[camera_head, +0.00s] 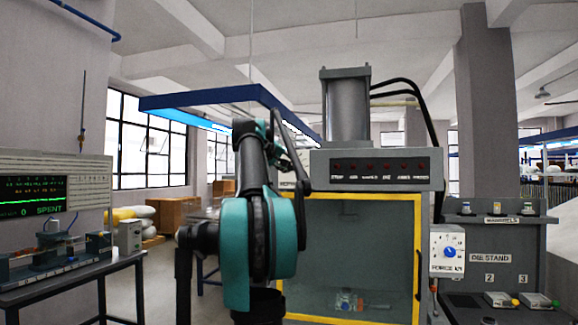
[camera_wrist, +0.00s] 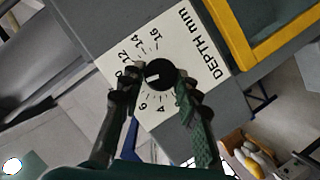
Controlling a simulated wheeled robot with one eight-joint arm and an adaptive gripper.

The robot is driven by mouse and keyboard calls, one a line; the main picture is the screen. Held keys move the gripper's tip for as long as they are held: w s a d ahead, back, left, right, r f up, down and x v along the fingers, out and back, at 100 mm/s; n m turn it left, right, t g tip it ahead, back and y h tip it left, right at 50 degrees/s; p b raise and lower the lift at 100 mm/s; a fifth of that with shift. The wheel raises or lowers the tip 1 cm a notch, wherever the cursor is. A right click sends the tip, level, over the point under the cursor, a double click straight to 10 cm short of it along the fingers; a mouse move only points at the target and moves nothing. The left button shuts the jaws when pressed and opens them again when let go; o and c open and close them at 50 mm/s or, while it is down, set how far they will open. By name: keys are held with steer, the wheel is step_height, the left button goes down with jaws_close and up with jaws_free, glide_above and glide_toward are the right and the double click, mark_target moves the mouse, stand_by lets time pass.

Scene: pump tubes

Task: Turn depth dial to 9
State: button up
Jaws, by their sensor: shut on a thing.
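The depth dial is a black round knob (camera_wrist: 160,74) with a white pointer line, on a white plate (camera_wrist: 205,50) marked "DEPTH mm" in the wrist view. The numbers 4, 6, 12, 14 and 16 are readable around it. The pointer lies toward the left of the picture, on the side of my left finger, which covers part of the scale around 8 and 10. The exact reading cannot be told. My gripper (camera_wrist: 158,83) has a finger on each side of the knob and is shut on it. In the head view my arm hides the dial and gripper.
A press cabinet with a yellow-framed window (camera_head: 418,255) stands ahead. A force dial (camera_head: 449,252) with a blue knob is on its right. A die stand (camera_head: 490,235) is farther right. A bench with a green display (camera_head: 35,198) stands left.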

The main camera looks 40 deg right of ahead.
steer(key=o, duration=1.1)
steer(key=shift+o, duration=0.2)
steer(key=v, duration=1.2)
